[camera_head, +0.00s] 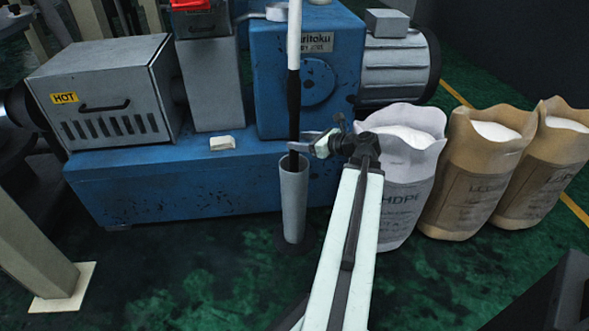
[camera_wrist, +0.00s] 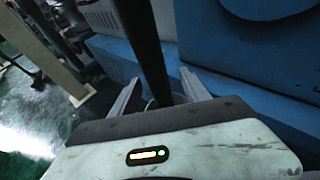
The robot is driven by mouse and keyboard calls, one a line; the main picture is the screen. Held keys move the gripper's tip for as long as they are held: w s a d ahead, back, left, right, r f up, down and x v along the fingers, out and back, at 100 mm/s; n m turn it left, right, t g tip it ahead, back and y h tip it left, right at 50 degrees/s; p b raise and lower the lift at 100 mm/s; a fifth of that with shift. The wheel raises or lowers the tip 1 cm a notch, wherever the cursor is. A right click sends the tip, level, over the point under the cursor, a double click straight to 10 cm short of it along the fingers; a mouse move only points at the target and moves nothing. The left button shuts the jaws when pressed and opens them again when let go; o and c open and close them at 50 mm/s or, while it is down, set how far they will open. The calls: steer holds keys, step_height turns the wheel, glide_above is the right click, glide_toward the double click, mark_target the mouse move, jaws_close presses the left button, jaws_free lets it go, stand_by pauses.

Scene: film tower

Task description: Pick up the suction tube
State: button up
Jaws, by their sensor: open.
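The suction tube (camera_head: 293,90) stands upright, white in its upper part and black below, with its lower end inside a grey cylindrical holder (camera_head: 293,205) on the floor. My gripper (camera_head: 305,143) is at the black part of the tube, just above the holder's rim. In the wrist view the black tube (camera_wrist: 148,50) passes between the two spread fingers of my gripper (camera_wrist: 158,88). The fingers are open, and a gap shows on each side of the tube. The tube's bottom end is hidden in the holder.
A blue machine (camera_head: 200,185) stands right behind the holder, with a grey box marked HOT (camera_head: 100,100) on it. Open sacks, a white one (camera_head: 405,190) and brown ones (camera_head: 478,180), stand to the right. Green floor (camera_head: 190,270) is clear in front at left.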

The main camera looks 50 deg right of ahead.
steer(key=x, duration=0.2)
steer(key=b+x, duration=0.1)
steer(key=x, duration=0.1)
steer(key=b+x, duration=0.1)
steer(key=x, duration=0.1)
steer(key=shift+s+a+f, duration=0.15)
steer(key=shift+f, duration=0.1)
jaws_close()
stand_by(1.1)
